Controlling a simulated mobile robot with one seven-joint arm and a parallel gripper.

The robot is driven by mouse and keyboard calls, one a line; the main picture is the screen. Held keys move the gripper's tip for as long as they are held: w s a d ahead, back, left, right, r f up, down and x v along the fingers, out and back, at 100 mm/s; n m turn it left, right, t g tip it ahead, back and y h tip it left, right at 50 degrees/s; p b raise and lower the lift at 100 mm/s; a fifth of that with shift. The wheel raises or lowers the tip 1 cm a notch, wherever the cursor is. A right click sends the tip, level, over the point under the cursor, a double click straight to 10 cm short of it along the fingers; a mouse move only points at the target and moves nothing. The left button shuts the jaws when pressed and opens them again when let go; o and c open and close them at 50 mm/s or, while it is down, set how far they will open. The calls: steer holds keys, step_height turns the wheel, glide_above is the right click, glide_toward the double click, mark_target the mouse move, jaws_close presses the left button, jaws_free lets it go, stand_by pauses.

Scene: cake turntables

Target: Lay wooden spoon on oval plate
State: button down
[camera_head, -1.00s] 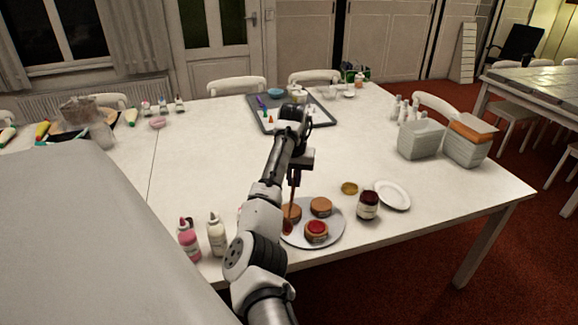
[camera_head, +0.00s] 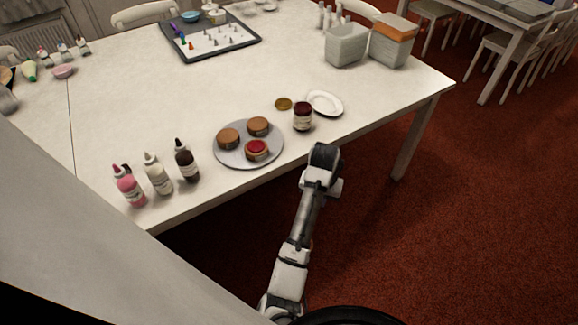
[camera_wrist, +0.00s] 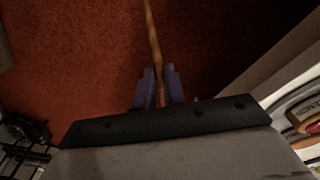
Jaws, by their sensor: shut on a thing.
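My gripper (camera_wrist: 159,76) is shut on the wooden spoon (camera_wrist: 153,35) in the wrist view. The thin brown handle runs from between the fingers up past the top edge, so its far end is out of view. In the head view the end of my arm (camera_head: 322,170) is off the table's front edge, over the red floor; the fingers and spoon cannot be made out there. The white oval plate (camera_head: 324,103) lies empty near the table's front right edge, beyond and above my arm's end in the picture.
Left of the oval plate are a dark red jar (camera_head: 302,117), a small gold lid (camera_head: 283,103) and a round grey plate (camera_head: 222,155) with three small cakes. Several squeeze bottles (camera_head: 158,175) stand further left. Two containers (camera_head: 347,45) stand behind. The table's middle is clear.

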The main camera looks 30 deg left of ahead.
steer(key=d+f+m, duration=0.1)
steer(key=d+f, duration=0.6)
steer(key=d, duration=0.3)
steer(key=d+f+m, duration=0.1)
steer(key=d+f, duration=0.6)
steer(key=d, duration=0.3)
steer(key=shift+s+d+m, duration=0.25)
steer(key=shift+s+m, duration=0.1)
steer(key=shift+m, duration=0.05)
